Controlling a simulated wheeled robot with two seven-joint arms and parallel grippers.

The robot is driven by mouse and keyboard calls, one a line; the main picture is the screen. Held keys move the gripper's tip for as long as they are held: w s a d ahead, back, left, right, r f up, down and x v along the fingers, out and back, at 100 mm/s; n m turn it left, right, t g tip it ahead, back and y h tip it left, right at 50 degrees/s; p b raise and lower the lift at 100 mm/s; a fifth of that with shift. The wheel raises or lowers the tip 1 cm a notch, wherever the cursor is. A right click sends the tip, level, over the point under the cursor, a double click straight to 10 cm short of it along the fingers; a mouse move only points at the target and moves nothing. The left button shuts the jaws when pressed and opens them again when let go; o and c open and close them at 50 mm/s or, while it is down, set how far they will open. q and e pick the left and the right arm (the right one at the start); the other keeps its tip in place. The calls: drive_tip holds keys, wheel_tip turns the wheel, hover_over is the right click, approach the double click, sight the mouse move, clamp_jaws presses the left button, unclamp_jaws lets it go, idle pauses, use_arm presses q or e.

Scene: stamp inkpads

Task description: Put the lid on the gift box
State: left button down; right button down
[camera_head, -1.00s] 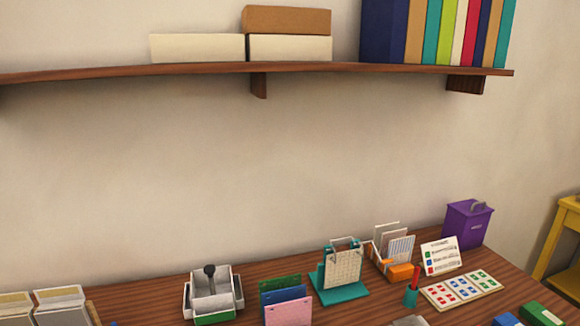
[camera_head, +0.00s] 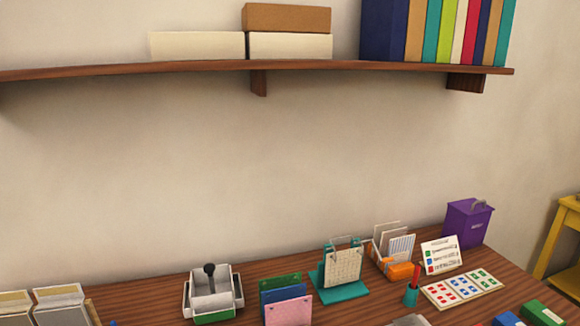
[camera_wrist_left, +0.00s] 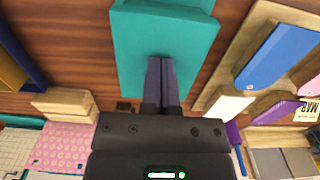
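In the left wrist view a flat teal piece (camera_wrist_left: 190,45) lies beneath and ahead of my left gripper. It looks like a box or lid, but I cannot tell which part of a gift box it is. My left gripper (camera_wrist_left: 161,65) has its two dark fingers together, over the near part of the teal piece. I see nothing between them and cannot tell whether they touch it. No gift box can be made out in the head view, and neither gripper shows there.
The wooden table (camera_head: 150,297) holds a grey-white tray (camera_head: 212,296), colored folders (camera_head: 287,310), a desk calendar (camera_head: 343,265) and a purple box (camera_head: 467,222). In the wrist view a wooden board with a blue piece (camera_wrist_left: 280,52) lies right, a beige block (camera_wrist_left: 62,104) left.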

use_arm(q)
drive_tip(key=shift+s+f+p, duration=0.15)
drive_tip(key=shift+p, duration=0.2)
idle(1.1)
wheel_tip(320, 180, up, 7)
drive_tip(key=p, duration=0.8)
drive_tip(key=shift+r, duration=0.2)
drive_tip(key=shift+f, duration=0.1)
